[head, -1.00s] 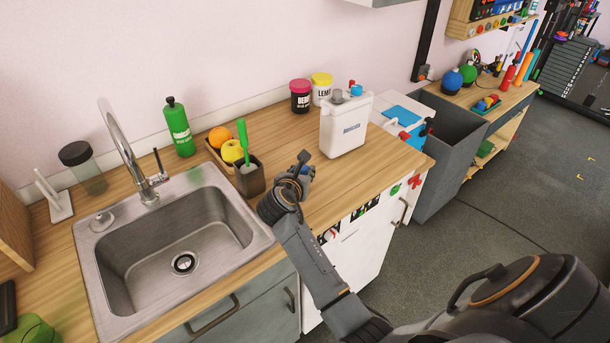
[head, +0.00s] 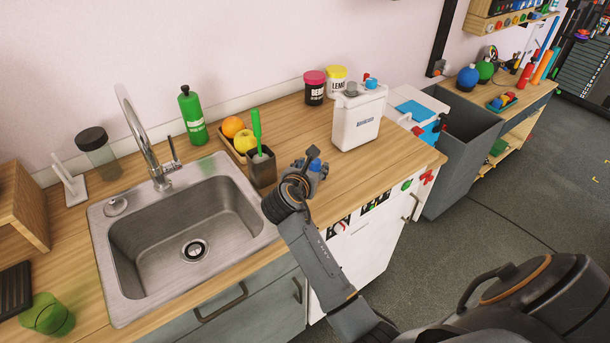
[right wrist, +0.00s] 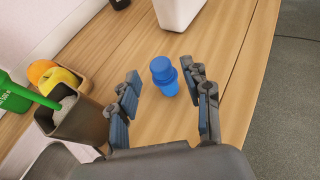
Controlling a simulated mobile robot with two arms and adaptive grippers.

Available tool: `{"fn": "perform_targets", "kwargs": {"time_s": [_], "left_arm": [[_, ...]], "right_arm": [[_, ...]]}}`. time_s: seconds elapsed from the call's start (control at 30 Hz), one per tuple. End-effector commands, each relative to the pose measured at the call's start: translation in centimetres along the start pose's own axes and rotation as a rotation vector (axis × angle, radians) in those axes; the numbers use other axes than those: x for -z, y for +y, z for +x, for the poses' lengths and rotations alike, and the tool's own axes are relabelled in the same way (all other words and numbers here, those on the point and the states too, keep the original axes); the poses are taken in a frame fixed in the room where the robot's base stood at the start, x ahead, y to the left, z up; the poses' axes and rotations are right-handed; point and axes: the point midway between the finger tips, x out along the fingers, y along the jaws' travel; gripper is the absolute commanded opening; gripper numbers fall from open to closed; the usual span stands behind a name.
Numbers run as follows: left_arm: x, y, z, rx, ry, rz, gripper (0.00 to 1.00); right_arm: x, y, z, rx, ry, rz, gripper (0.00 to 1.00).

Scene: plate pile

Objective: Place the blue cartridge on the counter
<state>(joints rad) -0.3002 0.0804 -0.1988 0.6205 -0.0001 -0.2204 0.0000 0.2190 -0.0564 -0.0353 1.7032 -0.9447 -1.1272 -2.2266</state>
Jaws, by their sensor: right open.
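The blue cartridge (right wrist: 164,76) stands upright on the wooden counter (right wrist: 225,75) in the right wrist view, between and slightly beyond my right gripper's fingertips. My right gripper (right wrist: 167,97) is open, with one finger on each side of the cartridge; no clear contact shows. In the head view, my right gripper (head: 307,174) is over the counter, right of the sink, and hides most of the cartridge; a bit of blue (head: 315,165) shows at its fingers. My left gripper is not in view.
A dark cup with a green brush (head: 262,168) and a fruit tray (head: 226,143) stand left of my right gripper. A white jug (head: 357,120) stands behind it. The sink (head: 180,225) is at left. The counter's front edge is close.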

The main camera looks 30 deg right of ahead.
Motion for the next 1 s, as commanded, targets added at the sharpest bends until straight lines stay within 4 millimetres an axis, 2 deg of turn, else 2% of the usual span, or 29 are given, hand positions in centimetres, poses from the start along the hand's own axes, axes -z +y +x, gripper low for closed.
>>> {"fn": "perform_targets", "kwargs": {"time_s": [0.2,0.4,0.57,0.87,1.0], "left_arm": [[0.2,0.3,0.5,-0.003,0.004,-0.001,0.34],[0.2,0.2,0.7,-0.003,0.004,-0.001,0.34],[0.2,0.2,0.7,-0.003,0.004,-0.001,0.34],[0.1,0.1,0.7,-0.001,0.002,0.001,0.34],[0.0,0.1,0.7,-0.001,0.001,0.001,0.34]], "right_arm": [[0.1,0.1,-4.9,-0.003,0.000,0.002,0.49],[0.0,0.0,-7.9,-0.001,-0.001,0.001,0.49],[0.0,0.0,-8.8,0.000,0.000,0.000,0.49],[0.0,0.0,-8.9,0.000,0.001,0.002,0.49],[1.3,-0.8,-8.9,-0.006,0.037,0.090,0.49]]}}
